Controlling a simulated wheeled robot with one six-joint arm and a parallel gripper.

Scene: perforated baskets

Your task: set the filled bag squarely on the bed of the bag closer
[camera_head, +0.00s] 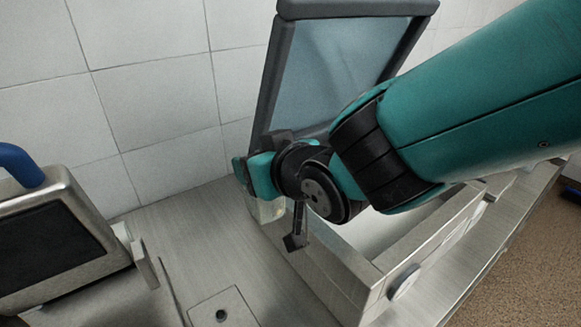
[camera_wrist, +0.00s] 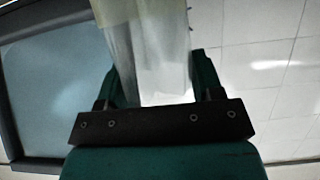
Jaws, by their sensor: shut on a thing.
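My gripper (camera_head: 255,176) is shut on a pale, translucent filled bag (camera_head: 267,209). The bag's lower part shows beneath the jaws in the head view, and most of it is hidden behind my wrist. In the wrist view the bag (camera_wrist: 150,45) lies between the two green fingers, whitish with a yellowish side. A steel machine with a raised, tinted lid (camera_head: 335,65) looks like the bag closer. The bag is by the left part of its steel body (camera_head: 318,262). My arm covers much of its inside, and I cannot tell whether the bag touches it.
A steel unit with a dark panel and blue handle (camera_head: 22,164) stands at the left. A small plate with a hole (camera_head: 222,312) is at the front. The steel counter (camera_head: 180,235) between them is mostly clear. A tiled wall (camera_head: 150,75) closes the back.

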